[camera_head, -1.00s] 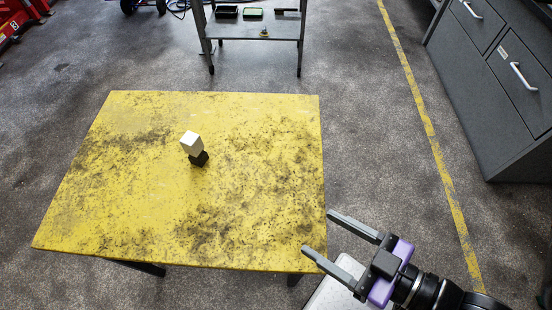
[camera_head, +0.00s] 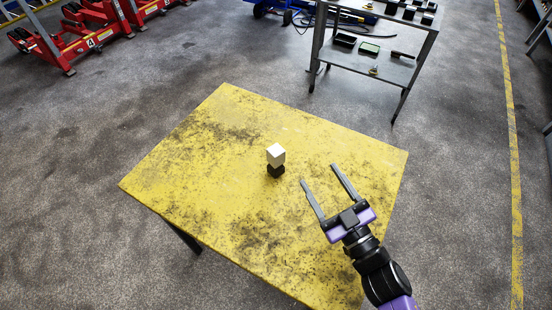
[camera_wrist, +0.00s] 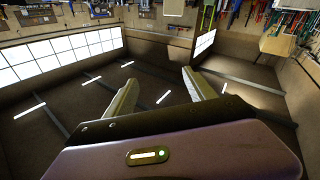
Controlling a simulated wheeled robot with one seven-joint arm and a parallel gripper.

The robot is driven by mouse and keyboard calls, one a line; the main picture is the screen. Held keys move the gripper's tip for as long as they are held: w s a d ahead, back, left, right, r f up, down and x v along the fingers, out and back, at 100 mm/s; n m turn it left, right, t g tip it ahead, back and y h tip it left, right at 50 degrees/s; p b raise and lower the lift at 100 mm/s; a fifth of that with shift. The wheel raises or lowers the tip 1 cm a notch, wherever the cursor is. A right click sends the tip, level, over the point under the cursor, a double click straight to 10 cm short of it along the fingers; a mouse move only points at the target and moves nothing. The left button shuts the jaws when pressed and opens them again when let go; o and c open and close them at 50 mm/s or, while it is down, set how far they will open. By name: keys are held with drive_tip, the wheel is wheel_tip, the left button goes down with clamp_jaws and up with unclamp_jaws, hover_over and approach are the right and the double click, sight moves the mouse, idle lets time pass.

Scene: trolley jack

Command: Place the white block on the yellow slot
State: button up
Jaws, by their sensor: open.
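The white block (camera_head: 276,154) is a small cube on top of a small black block (camera_head: 276,171), which stands on the worn yellow table (camera_head: 235,115). My gripper (camera_head: 318,179) is open and empty, to the right of the two blocks and apart from them, with its fingers pointing up and left in the head view. In the wrist view my gripper (camera_wrist: 158,92) shows its two spread fingers with nothing between them. The wrist view shows neither block. I see no distinct yellow slot, only the yellow tabletop.
A grey metal trolley (camera_head: 385,65) with trays and small dark blocks stands behind the table. Red jacks (camera_head: 85,40) are at the back left. The tabletop around the blocks is clear. A yellow line (camera_head: 510,130) runs along the floor at right.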

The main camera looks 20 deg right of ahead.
drive_tip(key=w+f+y, duration=0.2)
drive_tip(key=w, duration=0.6)
drive_tip(key=g+y, duration=0.2)
approach(281, 155)
drive_tip(key=x, duration=0.3)
drive_tip(key=shift+m+h, duration=0.3)
drive_tip(key=shift+m, duration=0.1)
drive_tip(key=x, duration=0.7)
drive_tip(key=shift+w+a+f, duration=0.1)
drive_tip(key=shift+w+a, duration=0.1)
drive_tip(key=shift+a, duration=0.05)
clamp_jaws()
drive_tip(key=shift+p, duration=0.3)
